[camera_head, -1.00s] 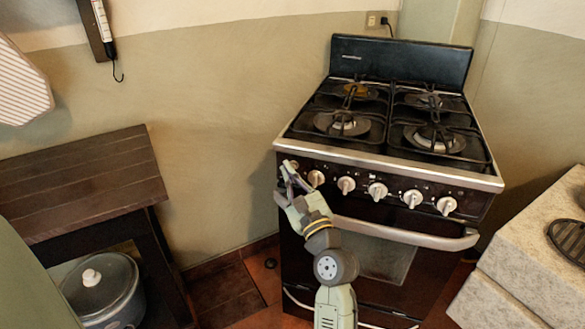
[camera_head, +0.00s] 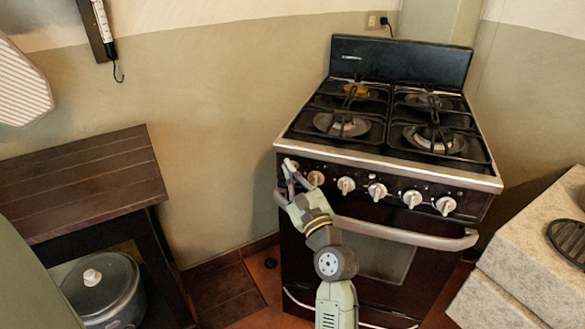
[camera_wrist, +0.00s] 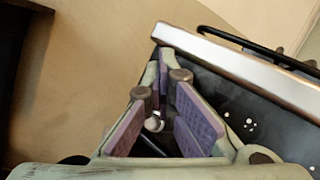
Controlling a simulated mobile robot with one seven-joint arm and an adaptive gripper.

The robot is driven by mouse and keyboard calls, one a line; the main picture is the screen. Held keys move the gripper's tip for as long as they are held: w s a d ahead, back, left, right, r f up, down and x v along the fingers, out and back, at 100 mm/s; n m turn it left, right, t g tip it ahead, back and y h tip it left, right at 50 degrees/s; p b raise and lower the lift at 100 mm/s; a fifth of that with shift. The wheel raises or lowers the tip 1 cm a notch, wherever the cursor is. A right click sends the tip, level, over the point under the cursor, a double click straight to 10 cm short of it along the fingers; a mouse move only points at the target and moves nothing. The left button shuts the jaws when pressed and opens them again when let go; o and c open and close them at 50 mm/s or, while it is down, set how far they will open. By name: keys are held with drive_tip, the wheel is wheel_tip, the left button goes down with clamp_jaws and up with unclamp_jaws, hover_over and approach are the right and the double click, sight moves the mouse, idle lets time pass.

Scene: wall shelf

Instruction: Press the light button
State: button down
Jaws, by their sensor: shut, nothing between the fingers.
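The stove (camera_head: 385,150) stands against the wall with a black front control panel (camera_head: 327,169) and a row of silver knobs. My gripper (camera_head: 289,165) is shut and empty, with its tips at the left end of this panel, just left of the leftmost knob (camera_head: 316,178). I cannot tell whether the tips touch the panel. In the wrist view the fingers (camera_wrist: 165,70) come together beside the dark panel (camera_wrist: 250,105) with white marks. A small pale round part (camera_wrist: 154,123) shows between the finger linkages. I cannot make out the light button; my gripper may cover it.
The oven handle (camera_head: 405,233) runs across the front below the knobs. A stone counter (camera_head: 530,255) is close on the right. A dark wooden shelf (camera_head: 85,185) with a lidded pot (camera_head: 103,290) beneath is on the left. Bare wall lies between shelf and stove.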

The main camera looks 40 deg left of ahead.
drive_tip(key=shift+s, duration=0.1)
drive_tip(key=shift+s+d, duration=0.15)
drive_tip(key=shift+s, duration=0.05)
drive_tip(key=shift+p, duration=0.3)
drive_tip(key=s+d+p, duration=0.1)
drive_tip(key=s+d, duration=0.1)
drive_tip(key=s, duration=0.3)
drive_tip(key=shift+s, duration=0.4)
